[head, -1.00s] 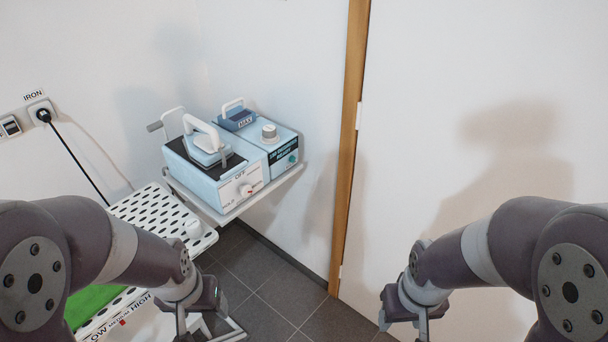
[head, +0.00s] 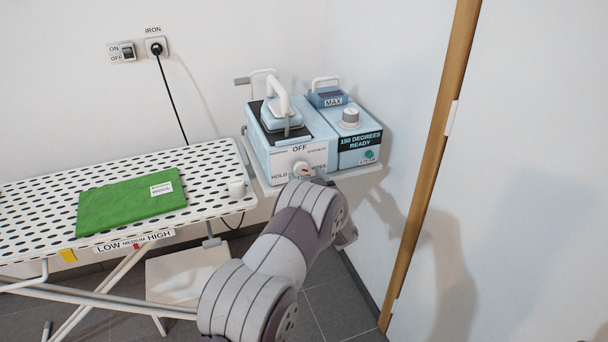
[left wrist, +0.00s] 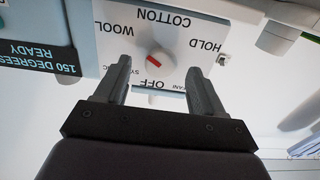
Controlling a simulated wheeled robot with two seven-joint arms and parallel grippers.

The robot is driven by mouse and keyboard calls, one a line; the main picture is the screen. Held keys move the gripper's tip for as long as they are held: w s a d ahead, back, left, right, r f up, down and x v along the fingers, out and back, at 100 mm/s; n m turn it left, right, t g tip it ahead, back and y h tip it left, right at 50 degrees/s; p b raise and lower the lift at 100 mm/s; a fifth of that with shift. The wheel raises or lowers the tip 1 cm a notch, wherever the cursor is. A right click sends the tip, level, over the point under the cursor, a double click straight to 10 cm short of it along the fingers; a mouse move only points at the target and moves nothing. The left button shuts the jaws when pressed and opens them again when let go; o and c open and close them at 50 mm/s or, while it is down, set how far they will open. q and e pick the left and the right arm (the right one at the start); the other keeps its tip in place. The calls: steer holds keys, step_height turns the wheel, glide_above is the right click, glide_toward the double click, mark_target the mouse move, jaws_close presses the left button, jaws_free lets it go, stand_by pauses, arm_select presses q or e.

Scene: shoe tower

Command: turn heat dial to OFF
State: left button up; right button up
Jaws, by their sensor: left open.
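The heat dial is a round white knob (left wrist: 155,67) with a red pointer, on the front of the light-blue iron station (head: 318,148). Around it are OFF, HOLD, COTTON, WOOL and a partly hidden synthetic label. In the left wrist view, which is upside down, the red pointer is angled toward the WOOL side, not at OFF. My left gripper (left wrist: 158,65) is open, its two dark fingers on either side of the knob. I cannot tell whether they touch it. In the head view my left arm partly hides the lower labels. My right gripper is out of view.
The iron (head: 283,113) rests on top of the station, beside a grey knob (head: 350,117) and the 150 DEGREES READY display (head: 361,139). The ironing board (head: 50,190) with green cloth (head: 130,203) stands left. A wall with wooden trim (head: 437,150) is right.

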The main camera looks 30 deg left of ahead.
mark_target(300, 168)
arm_select(q)
steer(key=shift+x, duration=1.5)
steer(key=shift+s, duration=0.1)
steer(key=c, duration=1)
steer(key=shift+c, duration=0.2)
steer(key=shift+f+n+b, duration=0.15)
steer(key=shift+n+b, duration=0.9)
steer(key=shift+n, duration=0.15)
steer(key=n+b, duration=0.3)
steer(key=n, duration=0.1)
steer(key=shift+f+b, duration=0.1)
steer(key=shift+b, duration=0.2)
steer(key=n+b, duration=1.4)
steer(key=b, duration=0.1)
steer(key=shift+d+n, duration=0.1)
steer(key=shift+n, duration=0.2)
steer(key=shift+r+n+b, duration=0.15)
steer(key=shift+n+b, duration=0.6)
steer(key=shift+r+n+b, duration=0.15)
steer(key=shift+n+b, duration=0.55)
steer(key=shift+n, duration=0.05)
